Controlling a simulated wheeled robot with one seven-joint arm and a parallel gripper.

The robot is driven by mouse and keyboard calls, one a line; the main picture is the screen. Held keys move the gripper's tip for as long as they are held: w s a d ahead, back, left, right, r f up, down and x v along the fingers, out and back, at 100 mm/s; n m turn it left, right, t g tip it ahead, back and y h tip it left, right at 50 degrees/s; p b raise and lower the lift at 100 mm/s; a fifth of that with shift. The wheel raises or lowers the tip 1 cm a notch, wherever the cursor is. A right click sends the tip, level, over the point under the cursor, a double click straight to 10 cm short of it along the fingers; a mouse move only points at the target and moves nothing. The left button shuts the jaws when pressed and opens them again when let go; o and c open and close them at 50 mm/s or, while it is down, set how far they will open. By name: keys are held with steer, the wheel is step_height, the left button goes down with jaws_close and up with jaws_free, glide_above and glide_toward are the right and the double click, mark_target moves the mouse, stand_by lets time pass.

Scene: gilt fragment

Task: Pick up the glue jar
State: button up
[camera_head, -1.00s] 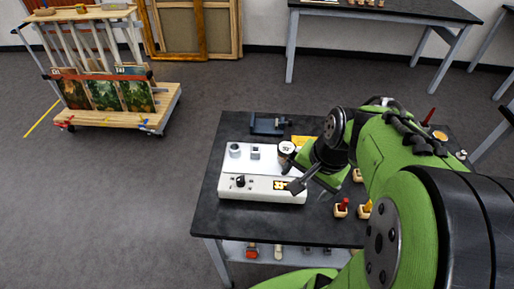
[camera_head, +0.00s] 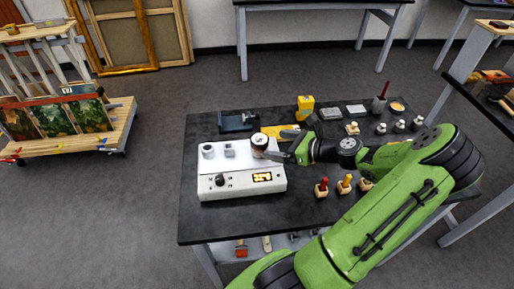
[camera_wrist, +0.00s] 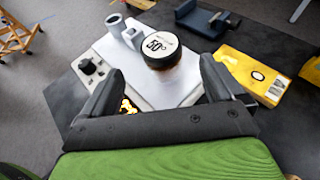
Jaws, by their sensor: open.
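The glue jar (camera_head: 259,146) stands upright on the white heating unit (camera_head: 240,186), near its back right corner. In the wrist view my fingers (camera_wrist: 162,75) spread to either side of the jar's lower part. I cannot tell how far the tips reach around it. No contact shows.
A dark clamp-like tool (camera_head: 236,121) and a yellow box (camera_head: 305,107) lie behind. Red- and yellow-handled stamps (camera_head: 322,187) stand in front of my arm.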

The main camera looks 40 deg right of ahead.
mark_target(259, 142)
steer(key=b+x, duration=0.1)
steer(key=x, duration=0.7)
steer(key=shift+w+d+f+b, duration=0.1)
steer(key=shift+w+f+b, duration=0.15)
steer(key=shift+b, duration=0.1)
steer(key=shift+s+r, duration=0.1)
steer(key=shift+c, duration=0.3)
steer(key=c, duration=1.2)
